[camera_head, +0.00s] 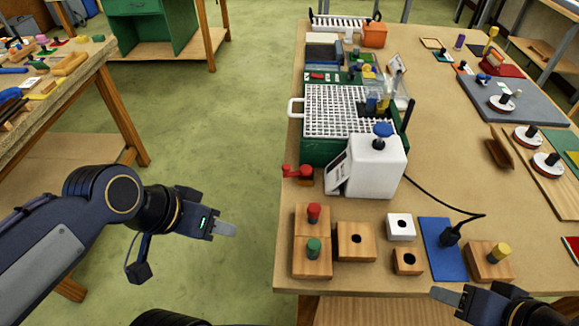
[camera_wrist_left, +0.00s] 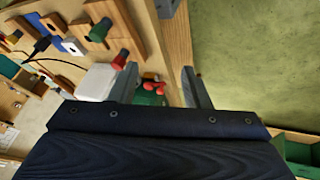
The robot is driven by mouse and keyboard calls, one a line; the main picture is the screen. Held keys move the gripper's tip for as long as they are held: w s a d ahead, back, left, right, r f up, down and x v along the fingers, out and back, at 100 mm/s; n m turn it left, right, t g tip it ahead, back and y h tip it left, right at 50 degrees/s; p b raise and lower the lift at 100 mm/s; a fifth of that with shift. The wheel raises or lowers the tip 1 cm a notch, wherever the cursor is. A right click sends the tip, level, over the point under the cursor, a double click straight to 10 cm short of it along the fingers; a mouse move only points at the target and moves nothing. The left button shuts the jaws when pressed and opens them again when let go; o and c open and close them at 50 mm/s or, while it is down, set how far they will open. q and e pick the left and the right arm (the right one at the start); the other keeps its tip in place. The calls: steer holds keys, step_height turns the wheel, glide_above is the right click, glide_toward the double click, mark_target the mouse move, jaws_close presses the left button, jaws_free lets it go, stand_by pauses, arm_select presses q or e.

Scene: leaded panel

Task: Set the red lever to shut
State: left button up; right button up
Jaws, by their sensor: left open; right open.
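The red lever (camera_head: 291,170) sits by the left edge of the table, left of the white box with a blue knob (camera_head: 376,165). Its red arm points to the left in the head view, toward the table edge. It also shows in the left wrist view (camera_wrist_left: 153,85), between the two fingers in the picture. My left gripper (camera_head: 228,229) is open and empty, out over the floor, left of the table and nearer to me than the lever. My right gripper (camera_head: 446,296) is open over the table's front edge at the right, far from the lever.
Wooden blocks with a red peg (camera_head: 314,212) and a green peg (camera_head: 313,248) stand in front of the lever. A green crate with a white grid (camera_head: 345,110) stands behind it. A black cable (camera_head: 440,201) runs right of the white box. The floor (camera_head: 225,120) left of the table is clear.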

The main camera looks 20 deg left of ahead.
arm_select(q)
steer(key=w+r+m+g+y+b, duration=0.1)
steer(key=w+r+m+g+b, duration=0.15)
steer(key=w+m, duration=0.9)
steer(key=m+g+y+b, duration=0.2)
steer(key=m+b, duration=0.2)
steer(key=m, duration=0.5)
glide_above(286, 166)
steer(key=f, duration=0.5)
steer(key=shift+s+a+f, duration=0.1)
steer(key=shift+s+a, duration=0.05)
steer(key=shift+s, duration=0.05)
steer(key=shift+w+f+g+y, duration=0.15)
steer(key=shift+w+g+y, duration=0.05)
steer(key=shift+g+y, duration=0.1)
steer(key=shift+d+f+m, duration=0.2)
steer(key=shift+f+m, duration=0.05)
steer(key=shift+f, duration=0.05)
step_height(286, 166, down, 7)
steer(key=shift+f+b, duration=0.1)
steer(key=shift+b, duration=0.2)
jaws_close()
